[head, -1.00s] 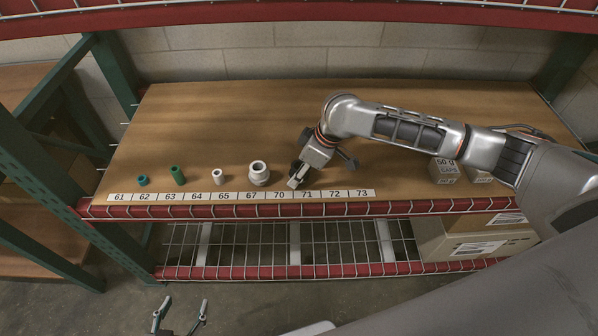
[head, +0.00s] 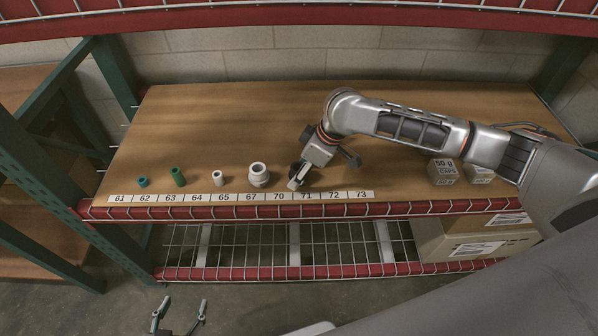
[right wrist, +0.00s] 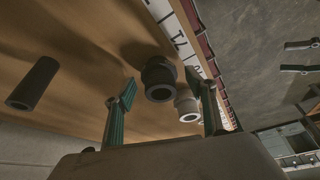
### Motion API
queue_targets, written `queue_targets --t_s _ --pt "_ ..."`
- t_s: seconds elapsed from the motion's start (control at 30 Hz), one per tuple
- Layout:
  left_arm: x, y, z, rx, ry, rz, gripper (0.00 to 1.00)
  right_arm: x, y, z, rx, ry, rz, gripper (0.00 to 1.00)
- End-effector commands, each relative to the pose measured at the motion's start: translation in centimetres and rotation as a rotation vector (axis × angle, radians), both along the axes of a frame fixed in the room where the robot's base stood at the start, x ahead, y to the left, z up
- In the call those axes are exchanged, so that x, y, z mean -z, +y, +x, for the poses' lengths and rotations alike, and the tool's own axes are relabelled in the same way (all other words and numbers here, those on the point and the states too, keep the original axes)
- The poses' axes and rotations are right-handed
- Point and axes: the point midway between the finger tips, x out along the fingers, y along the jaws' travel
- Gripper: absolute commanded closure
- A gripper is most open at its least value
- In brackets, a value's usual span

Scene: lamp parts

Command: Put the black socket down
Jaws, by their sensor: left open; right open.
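The black socket (right wrist: 158,78) stands on the wooden shelf, seen in the right wrist view between the spread fingers of my right gripper (right wrist: 160,88). A gap shows on each side of it, and the gripper is open. In the head view my right gripper (head: 299,176) is low over the shelf just behind labels 70 and 71, and it mostly hides the socket there. My left gripper (head: 184,305) is open and empty, low in front of the shelf unit near the bottom edge of the head view.
A white socket (head: 259,174) stands left of my right gripper, with a smaller white one (head: 217,177) and two green parts (head: 177,177) beyond. A dark tube (right wrist: 33,83) stands on the other side. Label strip (head: 240,197) lines the front edge. Small boxes (head: 443,171) stand right.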

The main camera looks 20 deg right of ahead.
Motion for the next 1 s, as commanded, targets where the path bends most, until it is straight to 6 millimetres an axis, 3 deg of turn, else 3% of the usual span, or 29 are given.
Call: queue_targets --t_s 0.03,0.2,0.43,0.63,1.0 --pt "-0.7 0.0 0.2 -0.001 -0.004 -0.003 0.44 -1.5 -0.4 -0.1 0.0 -0.007 0.0 0.44" --pt "-1.5 -0.1 0.1 0.0 -0.003 -0.004 0.44 -4.9 -1.5 -0.9 0.001 -0.008 -0.001 0.44" --pt "-2.7 -0.1 0.3 -0.001 -0.01 -0.005 0.44 -8.4 -2.6 -1.9 0.0 -0.007 0.0 0.44" --pt "-3.3 -0.1 0.5 0.0 -0.016 -0.005 0.44 -9.7 -3.1 -2.3 0.0 -0.004 0.0 0.44" --pt "-3.4 -0.2 0.6 0.0 -0.018 -0.005 0.44 -9.8 -3.1 -2.4 0.001 -0.003 0.0 0.44"
